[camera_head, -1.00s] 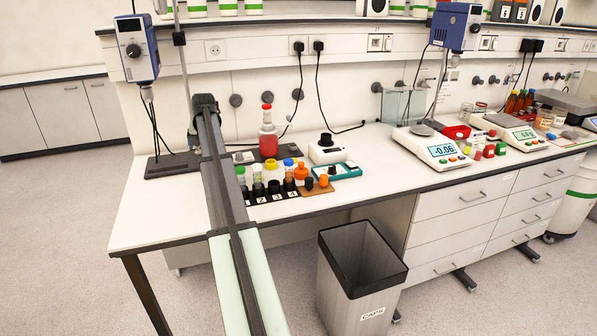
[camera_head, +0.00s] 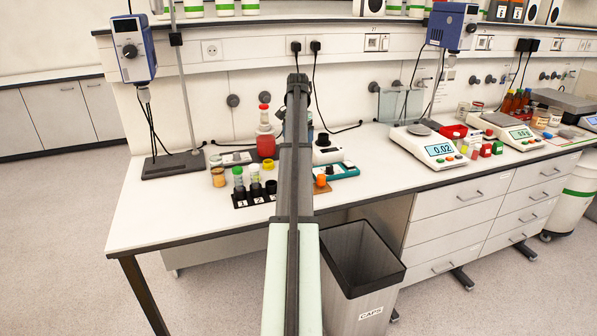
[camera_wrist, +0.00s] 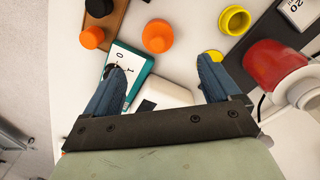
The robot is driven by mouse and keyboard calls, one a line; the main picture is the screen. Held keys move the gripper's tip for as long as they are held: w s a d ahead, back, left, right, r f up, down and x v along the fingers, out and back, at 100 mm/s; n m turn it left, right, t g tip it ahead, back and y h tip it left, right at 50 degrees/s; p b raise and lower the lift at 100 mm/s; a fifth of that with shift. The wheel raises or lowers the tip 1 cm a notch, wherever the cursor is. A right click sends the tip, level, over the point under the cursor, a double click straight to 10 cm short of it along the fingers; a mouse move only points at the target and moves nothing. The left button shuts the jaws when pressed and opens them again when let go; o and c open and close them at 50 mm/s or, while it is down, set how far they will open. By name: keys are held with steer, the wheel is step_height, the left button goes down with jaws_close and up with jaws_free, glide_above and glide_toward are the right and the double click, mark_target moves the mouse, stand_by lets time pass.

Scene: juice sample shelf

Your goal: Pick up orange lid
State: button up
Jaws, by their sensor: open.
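A small orange lid (camera_head: 320,181) stands on the brown board at the front of the bench, just right of my arm. In the wrist view an orange lid (camera_wrist: 93,38) is on the brown board beside a black cap, up and left of my jaws. A larger orange piece (camera_wrist: 157,36), seen from above, is on the white bench top ahead of the jaws; whether it is a lid on a bottle I cannot tell. My gripper (camera_wrist: 161,66) is open, with blue fingers apart and nothing between them but the bench and the device below.
A teal-and-white device (camera_wrist: 128,72) lies below the left finger. A yellow ring-shaped cap (camera_wrist: 235,20) and a red-filled flask (camera_wrist: 272,66) are to the right. A black numbered rack (camera_head: 254,196) stands left of my arm. A bin marked CAPS (camera_head: 362,265) is in front.

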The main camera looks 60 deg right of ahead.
step_height(320, 180, down, 8)
steer(key=shift+r, duration=0.2)
steer(key=shift+s+f, duration=0.2)
steer(key=shift+f, duration=2.35)
steer(key=shift+c, duration=0.2)
steer(key=c, duration=1.1)
